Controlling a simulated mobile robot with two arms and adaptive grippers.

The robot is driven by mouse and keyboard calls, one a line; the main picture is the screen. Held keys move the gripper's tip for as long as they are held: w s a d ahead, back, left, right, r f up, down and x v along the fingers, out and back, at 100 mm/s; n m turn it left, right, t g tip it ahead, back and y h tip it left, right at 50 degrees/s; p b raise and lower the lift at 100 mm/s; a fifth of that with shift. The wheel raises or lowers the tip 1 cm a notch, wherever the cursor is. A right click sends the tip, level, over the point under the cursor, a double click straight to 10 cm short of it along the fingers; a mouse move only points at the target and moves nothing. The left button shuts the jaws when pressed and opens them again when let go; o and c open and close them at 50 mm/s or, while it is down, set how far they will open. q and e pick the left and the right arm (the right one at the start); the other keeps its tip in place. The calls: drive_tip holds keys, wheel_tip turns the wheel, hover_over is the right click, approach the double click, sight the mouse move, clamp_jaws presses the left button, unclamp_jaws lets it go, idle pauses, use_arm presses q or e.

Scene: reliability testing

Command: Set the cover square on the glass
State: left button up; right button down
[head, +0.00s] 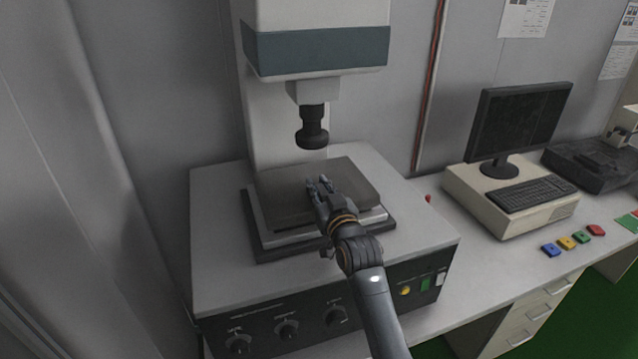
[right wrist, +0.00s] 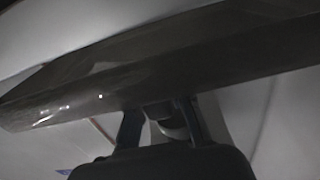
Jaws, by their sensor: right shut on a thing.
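The cover (head: 350,178) is a dark grey-brown, slightly see-through flat box above the machine's stage. It also fills the upper middle of the right wrist view (right wrist: 200,60) as a glossy slab. My right gripper (head: 321,187) is shut on the cover near its front edge; its fingers (right wrist: 160,115) reach up to the slab in the wrist view. Under the cover lies a pale stage plate (head: 280,233) on a dark frame (head: 268,252). I cannot make out the glass apart from this plate. Whether the cover touches the plate is unclear. My left gripper is not in view.
The machine's black lens (head: 312,128) hangs just above and behind the cover. The machine's grey deck (head: 215,220) surrounds the stage, with knobs on its front (head: 285,329). A monitor (head: 520,120), keyboard (head: 531,194) and coloured blocks (head: 566,242) stand at the right.

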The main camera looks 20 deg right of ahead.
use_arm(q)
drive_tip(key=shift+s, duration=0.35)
use_arm(e)
drive_tip(key=shift+f, duration=0.15)
use_arm(q)
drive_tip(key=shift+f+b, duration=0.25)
drive_tip(key=shift+b, duration=0.05)
use_arm(e)
drive_tip(key=shift+f, duration=0.5)
